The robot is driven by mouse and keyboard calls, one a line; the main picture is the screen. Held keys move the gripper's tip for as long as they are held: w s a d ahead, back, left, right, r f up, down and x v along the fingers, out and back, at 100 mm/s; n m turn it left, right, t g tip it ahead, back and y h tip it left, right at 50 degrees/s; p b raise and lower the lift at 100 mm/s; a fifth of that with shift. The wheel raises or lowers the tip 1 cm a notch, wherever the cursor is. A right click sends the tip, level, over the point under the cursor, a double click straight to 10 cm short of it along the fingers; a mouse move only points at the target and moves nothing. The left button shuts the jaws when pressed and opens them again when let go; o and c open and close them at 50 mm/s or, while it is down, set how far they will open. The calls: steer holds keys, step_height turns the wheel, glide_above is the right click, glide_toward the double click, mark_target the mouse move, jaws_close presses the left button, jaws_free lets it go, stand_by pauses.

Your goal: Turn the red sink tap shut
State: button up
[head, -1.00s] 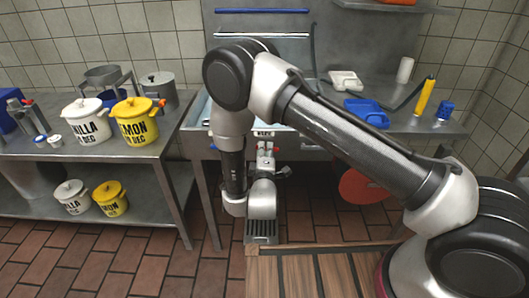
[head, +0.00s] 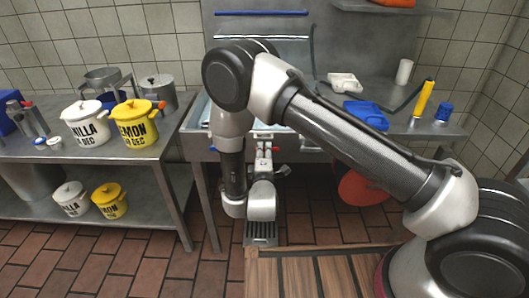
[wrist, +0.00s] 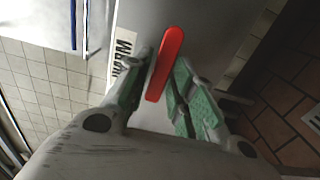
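The red tap lever (wrist: 166,62) shows in the wrist view as a slanted bar beside a white label with dark letters. My gripper (wrist: 164,66) has its two green-padded fingers on either side of the lever. The fingers are apart, with a little space seen beside the lever; contact is unclear. In the head view my gripper (head: 267,166) is low in front of the sink, under the label. Small red parts show there, but my wrist and arm hide most of the tap.
A metal table at left holds a white pot (head: 85,123) and a yellow pot (head: 137,122). The sink counter at right holds a blue tray (head: 366,114), a yellow bottle (head: 424,98) and a blue item (head: 444,111). A wooden slatted surface (head: 325,273) lies in front.

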steer(key=shift+o, duration=0.5)
steer(key=s, duration=0.7)
steer(key=shift+s, duration=0.25)
steer(key=shift+a, duration=0.15)
